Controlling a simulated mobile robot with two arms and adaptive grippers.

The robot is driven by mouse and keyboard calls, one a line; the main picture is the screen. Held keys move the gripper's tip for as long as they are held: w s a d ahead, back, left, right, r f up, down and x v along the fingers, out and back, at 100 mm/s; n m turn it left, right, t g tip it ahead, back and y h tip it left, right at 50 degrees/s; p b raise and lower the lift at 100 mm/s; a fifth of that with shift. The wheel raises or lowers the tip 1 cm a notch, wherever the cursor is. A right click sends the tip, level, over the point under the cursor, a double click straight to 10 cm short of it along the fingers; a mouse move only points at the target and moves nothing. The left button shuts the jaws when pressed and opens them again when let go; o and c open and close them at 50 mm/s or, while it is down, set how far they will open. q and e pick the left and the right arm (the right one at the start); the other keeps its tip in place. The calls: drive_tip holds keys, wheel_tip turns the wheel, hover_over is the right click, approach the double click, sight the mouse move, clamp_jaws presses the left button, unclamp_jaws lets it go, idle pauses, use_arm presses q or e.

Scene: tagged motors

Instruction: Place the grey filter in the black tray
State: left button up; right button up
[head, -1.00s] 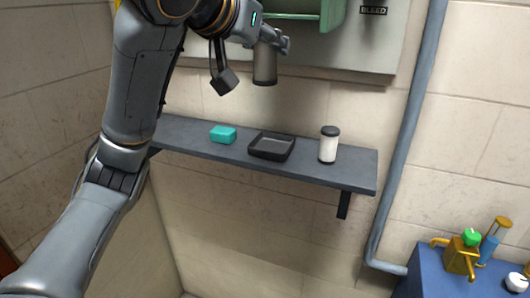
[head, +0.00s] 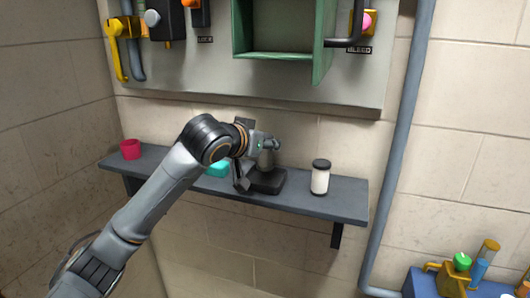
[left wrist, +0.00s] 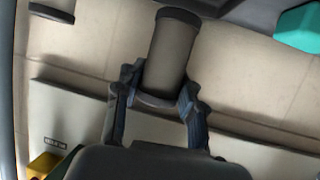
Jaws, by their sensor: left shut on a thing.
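My left gripper (head: 266,145) is shut on the grey filter (head: 267,160), a cylinder held upright at the black tray (head: 265,186) on the shelf. In the head view the filter's lower end overlaps the tray, and I cannot tell whether it touches the tray floor. My gripper and wrist partly hide the tray. In the left wrist view the filter (left wrist: 172,52) sits between the two fingers (left wrist: 155,103), its dark end pointing away from the gripper. My right gripper is not in view.
The wall shelf (head: 338,196) also bears a teal block (head: 219,169) left of the tray, a white jar with dark ends (head: 320,178) to its right, and a red cup (head: 130,149) at the far left. A wall panel with a green box (head: 280,56) hangs above.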

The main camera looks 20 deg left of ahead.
sight(265, 158)
use_arm(q)
drive_tip(key=shift+w+a+f, duration=0.15)
drive_tip(key=shift+w+f, duration=0.25)
drive_tip(key=shift+f, duration=0.15)
drive_tip(key=f+p, duration=0.2)
drive_tip(key=f, duration=0.1)
drive_tip(key=shift+w, duration=0.2)
drive_tip(key=shift+s+f, duration=0.1)
drive_tip(key=shift+f, duration=0.1)
drive_tip(key=shift+f, duration=0.2)
drive_tip(key=o, duration=1.2)
